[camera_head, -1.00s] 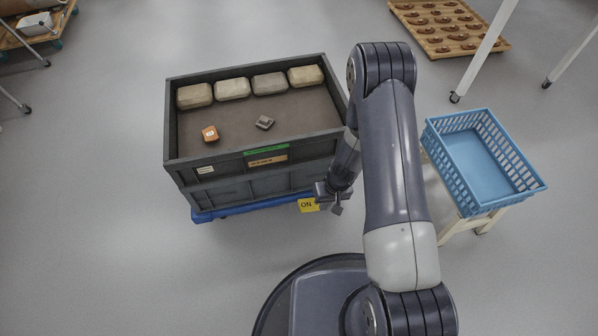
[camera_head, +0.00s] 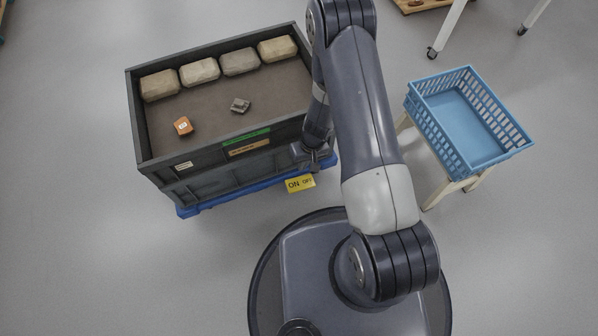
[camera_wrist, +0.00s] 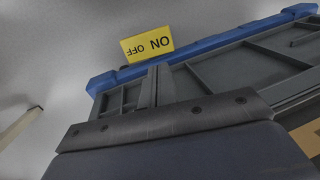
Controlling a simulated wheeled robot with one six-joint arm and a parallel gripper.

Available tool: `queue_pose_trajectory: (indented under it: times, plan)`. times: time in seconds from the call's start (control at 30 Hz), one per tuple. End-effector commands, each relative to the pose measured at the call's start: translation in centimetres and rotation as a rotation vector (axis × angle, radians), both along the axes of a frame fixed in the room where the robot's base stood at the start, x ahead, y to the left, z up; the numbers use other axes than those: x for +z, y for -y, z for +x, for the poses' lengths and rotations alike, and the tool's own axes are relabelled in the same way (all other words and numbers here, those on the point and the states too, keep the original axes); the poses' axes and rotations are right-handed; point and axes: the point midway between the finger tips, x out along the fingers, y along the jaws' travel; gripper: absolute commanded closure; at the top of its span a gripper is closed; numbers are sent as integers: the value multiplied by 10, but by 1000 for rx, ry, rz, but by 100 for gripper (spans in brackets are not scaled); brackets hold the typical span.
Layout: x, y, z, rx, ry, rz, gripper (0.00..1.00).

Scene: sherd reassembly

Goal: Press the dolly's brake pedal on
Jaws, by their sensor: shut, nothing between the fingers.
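The blue dolly (camera_head: 190,211) stands under a grey crate (camera_head: 160,178). A yellow plate marked ON and OFF (camera_head: 300,183) sticks out from the dolly's near edge, towards its right end. The wrist view shows the yellow plate (camera_wrist: 147,45) upside down beside the blue dolly edge (camera_wrist: 215,42). I cannot make out a pedal separate from this plate. My gripper (camera_head: 316,165) is shut and empty, close to the crate's near right corner and just above and right of the plate in the head view. Whether it touches anything is unclear. Its fingertips are not clear in the wrist view.
A blue basket (camera_head: 470,118) on a stand is at the right. Floor in front of the dolly, left of my base, is clear.

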Motion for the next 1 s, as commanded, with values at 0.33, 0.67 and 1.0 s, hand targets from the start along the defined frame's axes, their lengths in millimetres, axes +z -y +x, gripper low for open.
queue_pose_trajectory:
  times: [0.33,0.67,1.0]
  plan:
    - [-74,-14,-5,1,-2,0,100]
    - [-122,-24,-7,1,0,0,100]
    - [-127,-26,-7,0,1,0,100]
